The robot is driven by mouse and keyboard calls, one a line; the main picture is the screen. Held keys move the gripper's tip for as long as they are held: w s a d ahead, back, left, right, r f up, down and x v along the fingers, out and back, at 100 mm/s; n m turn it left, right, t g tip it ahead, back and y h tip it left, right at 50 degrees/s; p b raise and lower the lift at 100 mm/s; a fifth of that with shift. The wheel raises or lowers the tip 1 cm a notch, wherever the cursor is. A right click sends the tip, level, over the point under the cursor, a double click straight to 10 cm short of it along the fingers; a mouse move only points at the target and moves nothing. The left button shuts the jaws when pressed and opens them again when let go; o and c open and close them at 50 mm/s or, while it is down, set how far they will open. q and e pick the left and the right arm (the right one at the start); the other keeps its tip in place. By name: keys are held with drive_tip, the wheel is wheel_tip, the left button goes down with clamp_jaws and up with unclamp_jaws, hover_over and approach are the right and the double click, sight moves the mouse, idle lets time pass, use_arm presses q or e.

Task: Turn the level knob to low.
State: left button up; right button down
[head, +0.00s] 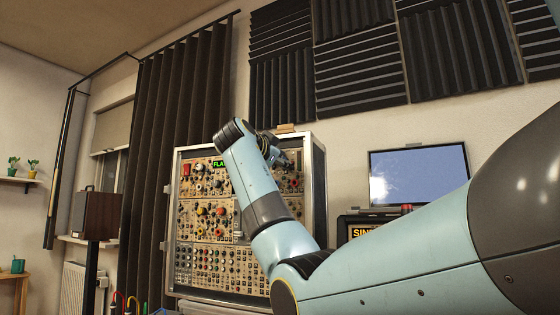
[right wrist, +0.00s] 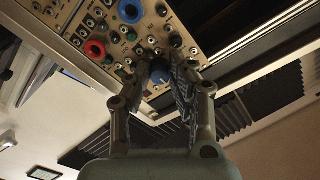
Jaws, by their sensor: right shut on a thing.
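The synth case (head: 248,256) stands upright, its tan panels full of knobs and jacks. A green display (head: 219,163) on its top row is partly covered by my arm. My right gripper (head: 287,160) is at the upper right of the panel, small and partly hidden by its own wrist. My left gripper is not in view.
Close to the held knob are a large blue ringed knob (right wrist: 130,11), a red ringed knob (right wrist: 95,50) and several small black knobs. A second case with yellow lettering (head: 360,232) and a screen (head: 418,174) stand right of the synth case.

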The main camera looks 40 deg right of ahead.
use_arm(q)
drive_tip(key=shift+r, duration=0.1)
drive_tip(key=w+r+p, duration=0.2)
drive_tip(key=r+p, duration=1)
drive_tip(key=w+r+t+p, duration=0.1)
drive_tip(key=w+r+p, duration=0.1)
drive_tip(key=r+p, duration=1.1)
use_arm(e)
drive_tip(key=shift+s+n+t, duration=0.1)
drive_tip(key=shift+n+t, duration=0.2)
drive_tip(key=shift+n, duration=6.65)
drive_tip(key=shift+s+n+t, duration=0.1)
drive_tip(key=shift+n+t, duration=0.2)
drive_tip(key=shift+n, duration=6.65)
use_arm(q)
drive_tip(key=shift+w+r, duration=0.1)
use_arm(e)
drive_tip(key=shift+f, duration=0.1)
drive_tip(key=c, duration=1.2)
unclamp_jaws()
drive_tip(key=shift+w, duration=0.1)
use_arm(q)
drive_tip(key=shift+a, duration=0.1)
